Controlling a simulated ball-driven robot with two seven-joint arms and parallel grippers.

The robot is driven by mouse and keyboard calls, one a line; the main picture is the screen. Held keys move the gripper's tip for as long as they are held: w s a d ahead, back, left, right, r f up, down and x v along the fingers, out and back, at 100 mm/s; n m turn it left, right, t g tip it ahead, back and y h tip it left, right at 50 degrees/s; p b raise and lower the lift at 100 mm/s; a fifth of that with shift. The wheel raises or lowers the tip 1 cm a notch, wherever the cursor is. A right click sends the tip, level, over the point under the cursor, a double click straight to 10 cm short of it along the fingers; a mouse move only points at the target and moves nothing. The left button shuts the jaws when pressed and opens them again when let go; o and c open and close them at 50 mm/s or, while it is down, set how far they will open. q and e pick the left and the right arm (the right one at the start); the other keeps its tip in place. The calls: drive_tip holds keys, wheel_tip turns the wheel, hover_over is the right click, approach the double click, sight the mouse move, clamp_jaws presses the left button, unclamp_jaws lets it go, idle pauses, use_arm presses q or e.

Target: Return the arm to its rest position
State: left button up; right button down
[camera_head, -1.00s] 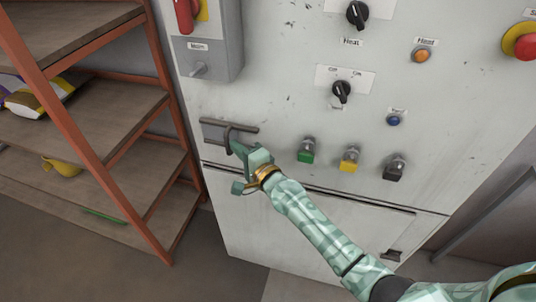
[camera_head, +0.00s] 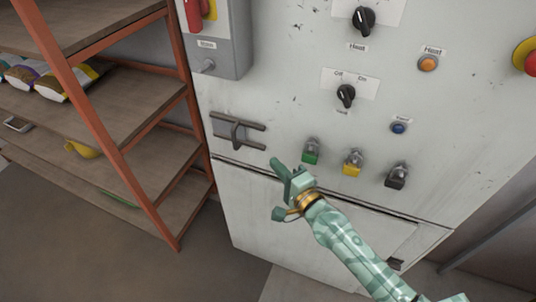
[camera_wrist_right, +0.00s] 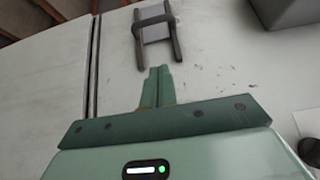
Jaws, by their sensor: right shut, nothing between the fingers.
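My right gripper (camera_head: 277,166) is shut and empty in front of the white machine cabinet (camera_head: 285,95). It stands apart from the dark latch handle (camera_head: 238,131), below and to the right of it in the head view. In the right wrist view my shut fingers (camera_wrist_right: 157,80) point toward the same latch (camera_wrist_right: 156,30), with a gap between them. My right arm reaches in from the lower right. My left gripper is not in either view.
Black knobs and lamps are above. A red emergency button (camera_head: 530,62) is at the right edge. An orange-framed shelf (camera_head: 130,100) with bags stands left. Floor below left is clear.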

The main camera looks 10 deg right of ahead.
drive_tip(key=s+d+f+n+g+h, duration=0.1)
drive_tip(key=s+d+f+n+g, duration=0.2)
drive_tip(key=f, duration=0.7)
drive_tip(key=s+d+f+n+g+h, duration=0.2)
drive_tip(key=s+f+n, duration=0.3)
drive_tip(key=f, duration=0.5)
drive_tip(key=s+d+f+n+g+h, duration=0.1)
drive_tip(key=s+d+f+n+g, duration=0.25)
drive_tip(key=f, duration=0.65)
drive_tip(key=s+d+f+n+g+h+b, duration=0.1)
drive_tip(key=s+d+f+n+g, duration=0.1)
drive_tip(key=s+f, duration=0.6)
drive_tip(key=s+d+f+n+g+h+b, duration=0.1)
drive_tip(key=s+d+f+n+g, duration=0.3)
drive_tip(key=s, duration=0.7)
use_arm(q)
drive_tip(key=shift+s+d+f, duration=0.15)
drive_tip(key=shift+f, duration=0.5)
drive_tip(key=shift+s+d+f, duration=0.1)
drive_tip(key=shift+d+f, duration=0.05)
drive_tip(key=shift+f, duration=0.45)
use_arm(e)
drive_tip(key=s+a+f, duration=0.1)
drive_tip(key=s+f, duration=0.1)
drive_tip(key=s, duration=0.6)
drive_tip(key=s+a+f+g, duration=0.1)
drive_tip(key=s+f, duration=0.1)
drive_tip(key=s, duration=0.6)
drive_tip(key=shift+s+f+h, duration=0.3)
drive_tip(key=shift+s+h, duration=0.1)
